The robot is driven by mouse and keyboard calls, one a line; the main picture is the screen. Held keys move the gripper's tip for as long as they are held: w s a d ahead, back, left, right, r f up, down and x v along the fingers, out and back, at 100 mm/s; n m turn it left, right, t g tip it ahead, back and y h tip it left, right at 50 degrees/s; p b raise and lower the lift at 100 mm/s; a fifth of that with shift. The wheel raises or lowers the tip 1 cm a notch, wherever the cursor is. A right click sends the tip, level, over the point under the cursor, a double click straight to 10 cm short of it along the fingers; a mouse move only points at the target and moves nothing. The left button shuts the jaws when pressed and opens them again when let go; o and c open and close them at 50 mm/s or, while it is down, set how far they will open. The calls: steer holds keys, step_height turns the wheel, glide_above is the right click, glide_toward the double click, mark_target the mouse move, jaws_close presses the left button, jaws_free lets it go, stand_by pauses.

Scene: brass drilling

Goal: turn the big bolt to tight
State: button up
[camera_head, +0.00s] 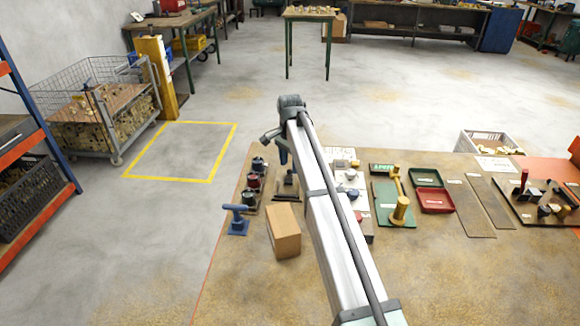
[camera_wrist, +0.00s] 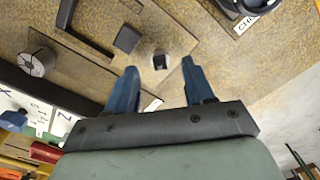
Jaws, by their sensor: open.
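My gripper (camera_wrist: 158,66) is open, its two blue fingers pointing down toward a brown plate (camera_wrist: 180,25). Between and just beyond the fingertips is a pale round piece with a dark square centre (camera_wrist: 160,61). It looks like the bolt, but I cannot tell for sure. The fingers look apart from it, with nothing held. Beside it on the plate are a small black block (camera_wrist: 126,39) and a black angled bar (camera_wrist: 84,30). In the head view my gripper (camera_head: 283,153) is partly hidden by my arm, above the plate's area; the bolt cannot be made out there.
A grey round knob (camera_wrist: 38,60) stands left of the plate in the wrist view. In the head view, a cardboard box (camera_head: 284,232), a blue stand (camera_head: 237,221) and several dark spools (camera_head: 254,181) stand nearby. A green board with a brass piece (camera_head: 399,208) lies to the right.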

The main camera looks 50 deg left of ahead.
step_height(320, 180, up, 12)
stand_by(0.4)
steer(key=shift+f, duration=0.1)
steer(key=shift+d, duration=0.1)
steer(key=shift+c, duration=1)
step_height(320, 180, down, 14)
steer(key=n, duration=1.8)
jaws_close()
